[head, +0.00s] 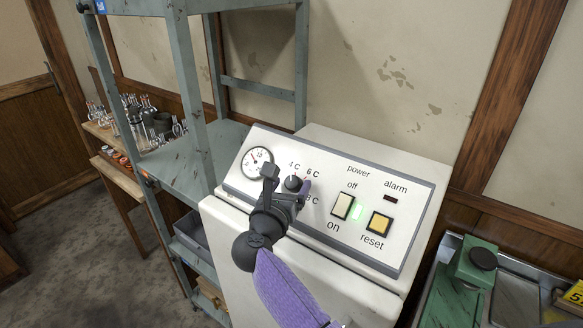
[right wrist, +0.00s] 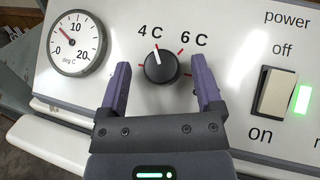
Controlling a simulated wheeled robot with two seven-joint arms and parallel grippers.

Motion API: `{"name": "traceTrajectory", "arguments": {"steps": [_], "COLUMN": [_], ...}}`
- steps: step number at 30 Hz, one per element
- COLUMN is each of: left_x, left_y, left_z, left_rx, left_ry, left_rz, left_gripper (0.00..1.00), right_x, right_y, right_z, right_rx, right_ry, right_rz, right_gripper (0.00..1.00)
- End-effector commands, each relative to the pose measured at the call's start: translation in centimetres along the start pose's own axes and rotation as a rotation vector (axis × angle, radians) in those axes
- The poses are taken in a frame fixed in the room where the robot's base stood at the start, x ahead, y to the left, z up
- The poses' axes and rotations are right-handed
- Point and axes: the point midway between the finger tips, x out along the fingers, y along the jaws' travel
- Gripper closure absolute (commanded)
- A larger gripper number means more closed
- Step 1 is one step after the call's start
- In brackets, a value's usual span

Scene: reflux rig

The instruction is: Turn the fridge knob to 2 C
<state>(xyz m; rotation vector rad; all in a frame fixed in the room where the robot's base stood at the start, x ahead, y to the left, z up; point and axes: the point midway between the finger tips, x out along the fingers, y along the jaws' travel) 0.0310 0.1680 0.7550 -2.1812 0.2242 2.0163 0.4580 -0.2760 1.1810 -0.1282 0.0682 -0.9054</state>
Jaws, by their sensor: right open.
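The fridge knob (right wrist: 160,67) is black and round, on the white panel. Its white pointer line points up at the 4 C label (right wrist: 150,31). The 6 C label (right wrist: 193,40) is to its upper right; a red tick shows at the knob's left, and no 2 C label is visible. The knob also shows in the head view (head: 293,183). My right gripper (right wrist: 160,80) is open, one finger left and one right of the knob, with gaps on both sides. It also shows in the head view (head: 287,181). My left gripper is out of view.
A round dial gauge (right wrist: 75,42) is left of the knob, its needle between 0 and 10. Right are a lit power switch (head: 342,206), a yellow reset button (head: 379,222) and a dark alarm lamp (head: 390,199). A grey-blue shelf rack (head: 185,165) stands left of the fridge.

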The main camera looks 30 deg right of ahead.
Motion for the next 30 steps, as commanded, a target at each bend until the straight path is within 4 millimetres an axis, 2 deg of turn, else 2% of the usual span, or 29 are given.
{"name": "traceTrajectory", "arguments": {"steps": [10,22,30], "left_x": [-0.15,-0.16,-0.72], "left_y": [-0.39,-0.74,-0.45], "left_z": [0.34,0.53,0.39], "left_rx": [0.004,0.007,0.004], "left_ry": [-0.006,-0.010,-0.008], "left_rz": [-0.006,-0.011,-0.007], "left_gripper": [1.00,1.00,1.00], "right_x": [0.18,0.17,0.16], "right_y": [-0.22,-0.21,-0.28], "right_z": [-0.12,-0.12,0.04], "right_rx": [-0.004,-0.004,-0.017], "right_ry": [0.000,0.000,0.002], "right_rz": [0.000,0.001,0.016], "right_gripper": [0.16,1.00,1.00]}}
